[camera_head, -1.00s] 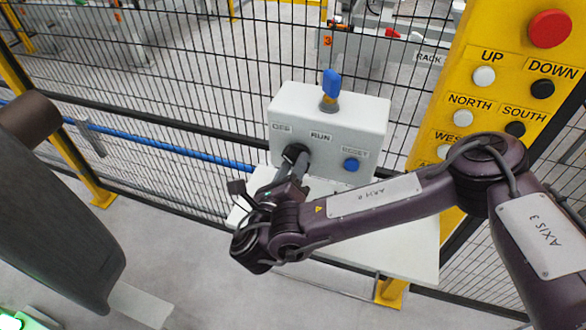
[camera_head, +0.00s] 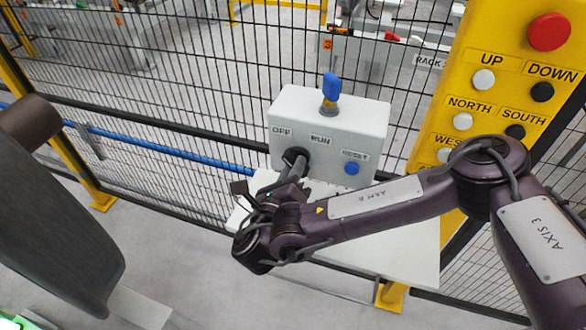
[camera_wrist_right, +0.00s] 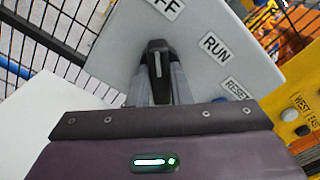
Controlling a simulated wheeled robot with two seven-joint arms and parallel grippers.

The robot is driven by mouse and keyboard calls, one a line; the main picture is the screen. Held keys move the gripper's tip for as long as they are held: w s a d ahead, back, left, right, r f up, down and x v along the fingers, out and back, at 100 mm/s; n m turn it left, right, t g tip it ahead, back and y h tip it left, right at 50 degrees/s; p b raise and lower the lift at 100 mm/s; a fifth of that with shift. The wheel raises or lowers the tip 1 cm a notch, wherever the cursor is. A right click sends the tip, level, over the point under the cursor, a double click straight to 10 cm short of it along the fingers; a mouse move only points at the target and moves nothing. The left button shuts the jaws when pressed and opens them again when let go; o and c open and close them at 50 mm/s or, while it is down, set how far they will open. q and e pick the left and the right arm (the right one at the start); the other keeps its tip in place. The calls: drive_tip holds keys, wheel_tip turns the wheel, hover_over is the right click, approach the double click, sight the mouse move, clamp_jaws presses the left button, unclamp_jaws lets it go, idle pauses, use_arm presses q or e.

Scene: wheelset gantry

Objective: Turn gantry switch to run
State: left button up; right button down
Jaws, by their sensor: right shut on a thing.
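The white switch box (camera_head: 345,125) stands on a white shelf and bears the labels OFF, RUN and RESET. Its black rotary knob (camera_head: 294,155) sits on the front face, below OFF and RUN. My right gripper (camera_head: 299,168) reaches it from the front and is shut on the knob. In the right wrist view the knob (camera_wrist_right: 157,72) shows between the two grey fingers, its white pointer line aimed roughly at OFF; RUN lies to the right of that line. Only part of my left arm shows in the head view; its gripper is not seen.
A yellow button panel (camera_head: 500,90) rises at the right. Black mesh fencing (camera_head: 190,90) stands behind. The shelf (camera_head: 410,245) has bare room at right.

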use_arm(q)
wheel_tip(320, 180, down, 12)
drive_tip(key=b, duration=1.1)
drive_tip(key=w+d+r+b, duration=0.1)
drive_tip(key=w+r+b, duration=0.1)
drive_tip(key=w+b, duration=0.35)
drive_tip(key=w+d+r+b, duration=0.2)
drive_tip(key=w, duration=0.7)
drive_tip(key=w+d+r+b, duration=0.1)
drive_tip(key=w+r+b, duration=0.1)
drive_tip(key=r, duration=0.5)
drive_tip(key=w+d+r+b, duration=0.1)
drive_tip(key=d+r+b, duration=0.1)
drive_tip(key=r, duration=0.5)
drive_tip(key=shift+w+d+r+m, duration=0.15)
drive_tip(key=shift+w+r+m, duration=0.1)
drive_tip(key=shift+w+m, duration=0.1)
use_arm(e)
drive_tip(key=shift+f+m, duration=0.1)
drive_tip(key=shift+m, duration=8)
use_arm(q)
drive_tip(key=shift+h, duration=0.3)
use_arm(e)
drive_tip(key=c, duration=1.3)
unclamp_jaws()
use_arm(q)
drive_tip(key=shift+s, duration=0.1)
